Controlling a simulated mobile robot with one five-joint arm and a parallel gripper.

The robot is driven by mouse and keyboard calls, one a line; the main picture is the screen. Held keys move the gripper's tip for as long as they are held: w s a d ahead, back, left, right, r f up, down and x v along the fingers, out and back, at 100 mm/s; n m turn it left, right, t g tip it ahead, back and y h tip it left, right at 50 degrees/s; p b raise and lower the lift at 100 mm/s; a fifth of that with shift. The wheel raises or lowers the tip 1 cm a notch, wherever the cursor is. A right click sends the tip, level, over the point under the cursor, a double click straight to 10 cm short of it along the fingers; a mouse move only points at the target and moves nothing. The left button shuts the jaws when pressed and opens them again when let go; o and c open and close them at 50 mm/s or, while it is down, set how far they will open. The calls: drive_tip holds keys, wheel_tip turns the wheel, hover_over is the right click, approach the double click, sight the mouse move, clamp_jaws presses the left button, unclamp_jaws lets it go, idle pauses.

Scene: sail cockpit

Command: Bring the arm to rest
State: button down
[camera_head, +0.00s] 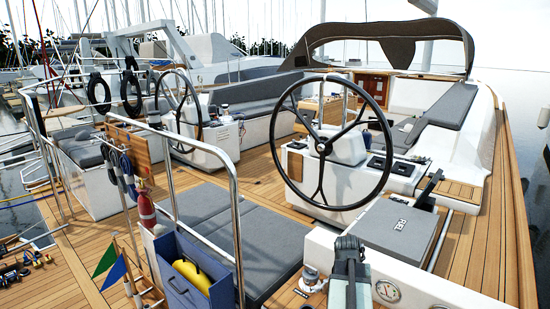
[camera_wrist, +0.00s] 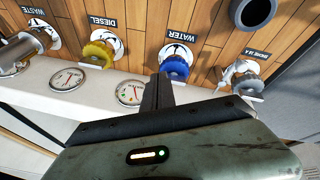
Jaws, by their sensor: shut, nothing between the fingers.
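My gripper (camera_wrist: 158,92) shows in the wrist view as dark fingers closed together, with nothing between them. Behind the fingers is the grey-green wrist housing with a small lit strip and a green light. In the head view my gripper (camera_head: 348,243) is at the bottom centre, on my upright arm, beside the white console with a gauge. The fingertips are too small there to make out. In the wrist view the fingers point toward a wooden panel and end just below and left of a blue cap (camera_wrist: 175,68) under the WATER label. I cannot tell whether they touch it.
A yellow cap (camera_wrist: 97,53) and metal fittings line the wooden panel, above two round gauges (camera_wrist: 131,93). Open teak deck (camera_head: 85,260) lies at left.

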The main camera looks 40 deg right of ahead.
drive_tip(key=w+a+n+y, duration=0.1)
drive_tip(key=w+a+n, duration=0.1)
drive_tip(key=w+a, duration=0.5)
drive_tip(key=w+a+n+y+p, duration=0.1)
drive_tip(key=w+a+n, duration=0.15)
drive_tip(key=a, duration=0.85)
drive_tip(key=w+a+n, duration=0.1)
drive_tip(key=w+a, duration=0.4)
drive_tip(key=a, duration=0.5)
drive_tip(key=a+n+y, duration=0.2)
drive_tip(key=a+n, duration=0.3)
drive_tip(key=a, duration=1.7)
drive_tip(key=shift+a+r+p, duration=0.3)
drive_tip(key=shift+a+p, duration=0.1)
drive_tip(key=shift+p, duration=0.05)
drive_tip(key=shift+d, duration=0.1)
